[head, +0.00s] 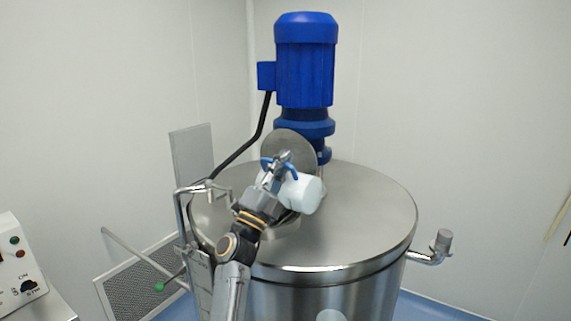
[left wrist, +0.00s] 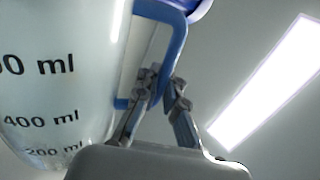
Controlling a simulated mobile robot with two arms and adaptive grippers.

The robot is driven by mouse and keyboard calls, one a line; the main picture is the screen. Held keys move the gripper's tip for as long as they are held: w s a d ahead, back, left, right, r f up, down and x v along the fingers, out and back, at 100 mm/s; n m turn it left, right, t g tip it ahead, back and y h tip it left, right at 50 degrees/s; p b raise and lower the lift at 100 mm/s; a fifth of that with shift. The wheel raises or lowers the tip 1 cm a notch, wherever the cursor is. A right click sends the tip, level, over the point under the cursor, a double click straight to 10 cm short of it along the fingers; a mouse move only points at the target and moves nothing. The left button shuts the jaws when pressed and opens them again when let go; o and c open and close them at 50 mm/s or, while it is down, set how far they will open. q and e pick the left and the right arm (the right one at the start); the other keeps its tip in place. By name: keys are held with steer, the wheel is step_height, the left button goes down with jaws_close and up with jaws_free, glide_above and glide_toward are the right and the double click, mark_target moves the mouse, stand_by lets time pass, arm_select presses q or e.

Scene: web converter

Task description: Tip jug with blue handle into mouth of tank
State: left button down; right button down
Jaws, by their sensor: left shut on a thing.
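My left gripper (head: 274,177) is shut on the blue handle (left wrist: 172,62) of a translucent white jug (head: 305,193). The jug lies tipped on its side over the left part of the steel tank's top (head: 365,225). In the left wrist view, the jug's wall (left wrist: 60,60) shows black ml marks, and both fingers close around the handle. The tank's mouth is mostly hidden behind the jug and my gripper; its round hatch lid (head: 287,146) stands open behind them. I cannot tell whether liquid is flowing. My right gripper is not in view.
A blue motor (head: 305,60) rises from the tank's top behind the jug. A bent steel pipe (head: 187,215) stands at the tank's left, and a short pipe (head: 440,247) juts out right. A control box (head: 22,265) is at far left. The tank top's right side is clear.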

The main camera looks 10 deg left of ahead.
arm_select(q)
steer(key=shift+w+a+r+n+t+y, duration=0.1)
steer(key=shift+a+r+n+t+y, duration=0.2)
steer(key=shift+n+y, duration=0.4)
steer(key=shift+w+a+r+n+t+y, duration=0.1)
steer(key=shift+a+r+n+y, duration=0.25)
steer(key=shift+n+y, duration=0.3)
steer(key=shift+w+a+n+y, duration=0.25)
steer(key=shift+a+n+y, duration=0.15)
steer(key=shift+n+y, duration=0.5)
